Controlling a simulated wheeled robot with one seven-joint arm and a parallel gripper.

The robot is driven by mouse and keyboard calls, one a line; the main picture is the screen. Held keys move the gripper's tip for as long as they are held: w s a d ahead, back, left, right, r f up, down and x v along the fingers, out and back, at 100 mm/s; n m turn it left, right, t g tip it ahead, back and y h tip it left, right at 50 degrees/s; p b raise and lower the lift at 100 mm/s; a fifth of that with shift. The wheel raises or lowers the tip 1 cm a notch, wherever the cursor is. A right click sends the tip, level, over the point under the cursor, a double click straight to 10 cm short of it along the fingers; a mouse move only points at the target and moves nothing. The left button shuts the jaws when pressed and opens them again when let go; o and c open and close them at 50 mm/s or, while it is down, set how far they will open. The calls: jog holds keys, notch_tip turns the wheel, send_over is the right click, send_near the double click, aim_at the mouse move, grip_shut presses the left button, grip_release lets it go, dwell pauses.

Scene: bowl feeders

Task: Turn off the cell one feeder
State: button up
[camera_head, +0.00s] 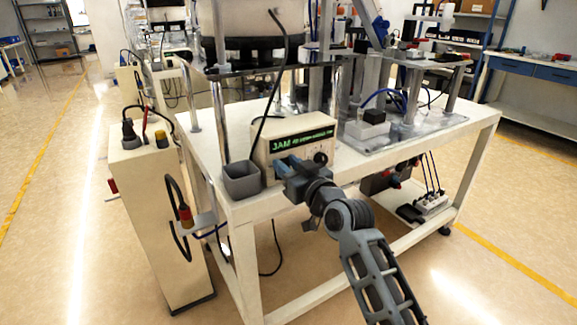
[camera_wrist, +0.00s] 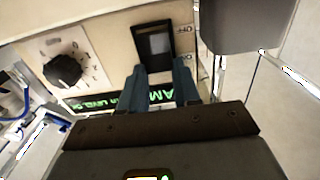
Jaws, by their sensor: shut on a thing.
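The feeder's cream control box (camera_head: 259,146) stands at the near corner of the white table, with a green lit text strip that begins with "JAM". Its switch (camera_wrist: 157,43), a black frame around a grey rocker, shows in the wrist view; my gripper hides it in the head view. A black dial knob (camera_wrist: 65,70) is on the same panel; it also shows in the head view (camera_head: 320,158). My gripper (camera_head: 286,170) is at the box's front. In the wrist view my two blue-grey fingertips (camera_wrist: 161,66) are at the switch's lower edge, shut on it. The rocker's position is unclear.
A grey square cup (camera_head: 241,183) stands left of the box. The bowl feeder (camera_head: 240,48) is above and behind. A black cable runs down over the box. A cream pedestal (camera_head: 155,210) with plugs stands left of the table (camera_head: 345,185). The front floor is clear.

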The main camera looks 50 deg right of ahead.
jog(key=f+t+b, duration=0.1)
jog(key=b, duration=0.4)
jog(key=shift+s, duration=0.1)
jog(key=t+b, duration=0.1)
jog(key=b, duration=0.4)
jog(key=t+h+b, duration=0.1)
jog(key=b, duration=0.4)
jog(key=shift+s+f+t+b, duration=0.15)
jog(key=shift+f+t+b, duration=0.15)
jog(key=b, duration=0.2)
jog(key=shift+a+t+b, duration=0.1)
jog(key=shift+t+b, duration=0.2)
jog(key=shift+b, duration=0.05)
jog(key=shift+r, duration=0.1)
jog(key=o, duration=1.1)
jog(key=shift+s, duration=0.1)
jog(key=shift+c, duration=0.2)
